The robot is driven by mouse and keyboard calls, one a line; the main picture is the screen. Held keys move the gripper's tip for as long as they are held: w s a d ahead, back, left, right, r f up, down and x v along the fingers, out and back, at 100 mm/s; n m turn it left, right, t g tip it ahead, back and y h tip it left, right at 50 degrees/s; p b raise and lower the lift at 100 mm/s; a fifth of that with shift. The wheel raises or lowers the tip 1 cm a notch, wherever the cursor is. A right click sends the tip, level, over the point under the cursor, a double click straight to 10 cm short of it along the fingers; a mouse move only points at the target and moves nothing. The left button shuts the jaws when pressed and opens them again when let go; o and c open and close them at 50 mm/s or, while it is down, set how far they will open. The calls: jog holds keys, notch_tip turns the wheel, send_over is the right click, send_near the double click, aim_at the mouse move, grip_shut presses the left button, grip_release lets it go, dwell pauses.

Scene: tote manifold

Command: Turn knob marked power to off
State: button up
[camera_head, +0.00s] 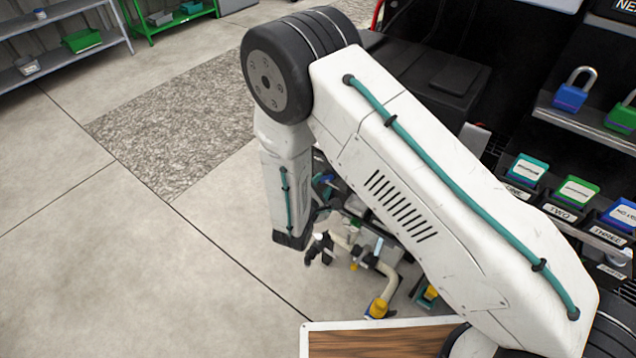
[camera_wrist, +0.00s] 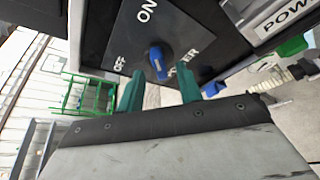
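In the wrist view the power knob (camera_wrist: 157,62) is a small blue lever on a dark panel (camera_wrist: 180,25) printed ON, OFF and POWER. Its long side runs roughly up and down in the picture, with the upper end toward ON. OFF stands to its left. My gripper (camera_wrist: 160,88) has two teal fingers, spread apart, one on each side below the knob. Nothing shows between them, and they look apart from the knob. In the head view the knob cannot be made out, and my own arm covers much of the middle.
A white label (camera_wrist: 285,15) and a green part (camera_wrist: 292,46) lie right of the panel. In the head view, pipes with yellow fittings (camera_head: 378,307) stand below my arm. Padlocks (camera_head: 574,90) and card bins (camera_head: 528,168) are at right. The floor at left is clear.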

jog(key=shift+x, duration=0.85)
